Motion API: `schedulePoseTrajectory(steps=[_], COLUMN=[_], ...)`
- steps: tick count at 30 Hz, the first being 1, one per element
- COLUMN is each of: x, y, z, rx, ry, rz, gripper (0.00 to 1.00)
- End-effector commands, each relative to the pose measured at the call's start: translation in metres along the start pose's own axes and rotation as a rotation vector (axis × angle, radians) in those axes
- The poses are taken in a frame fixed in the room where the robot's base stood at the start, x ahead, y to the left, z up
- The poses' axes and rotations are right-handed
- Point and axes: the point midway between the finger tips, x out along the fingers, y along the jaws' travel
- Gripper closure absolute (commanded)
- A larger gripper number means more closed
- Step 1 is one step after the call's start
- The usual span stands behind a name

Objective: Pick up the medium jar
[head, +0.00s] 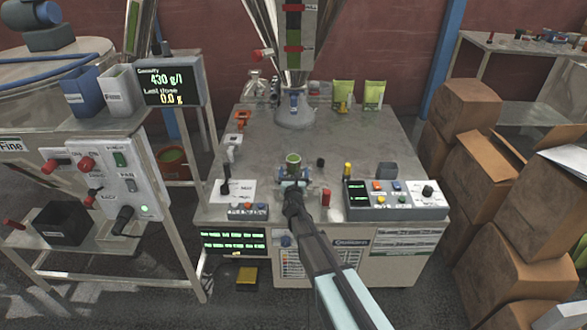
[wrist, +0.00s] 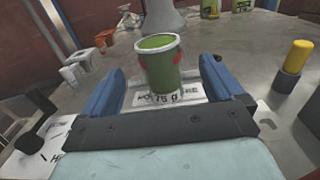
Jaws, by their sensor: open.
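A green jar (head: 293,162) with a pale rim stands upright on the metal table (head: 370,145), near the table's front middle. In the wrist view the green jar (wrist: 158,68) stands just past and partly between my two blue fingers, with red marks on its side. A white label reading about 75 g lies at its foot. My gripper (head: 293,180) is open, with one finger on each side of the jar and a gap showing on both sides; it also shows in the wrist view (wrist: 160,85). The jar's lower front is partly hidden in the head view.
A yellow-topped post (wrist: 293,65) stands right of my gripper. A control box (head: 395,195) sits at the front right and a joystick panel (head: 235,195) at the front left. The filler's steel funnel (head: 295,105) stands behind. Green pouches (head: 374,95) are at the back.

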Motion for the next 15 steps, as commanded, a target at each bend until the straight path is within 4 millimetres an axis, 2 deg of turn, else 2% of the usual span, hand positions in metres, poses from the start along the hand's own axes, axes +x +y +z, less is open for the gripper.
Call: schedulePoseTrajectory(steps=[1,6,15], x=[0.014,0.037,0.053], y=[0.001,0.0,0.001], z=[-0.001,0.0,0.0], rx=[0.0,-0.001,-0.001], ry=[0.0,-0.001,0.0], rz=[-0.001,-0.001,0.0], gripper=[0.06,0.06,0.06])
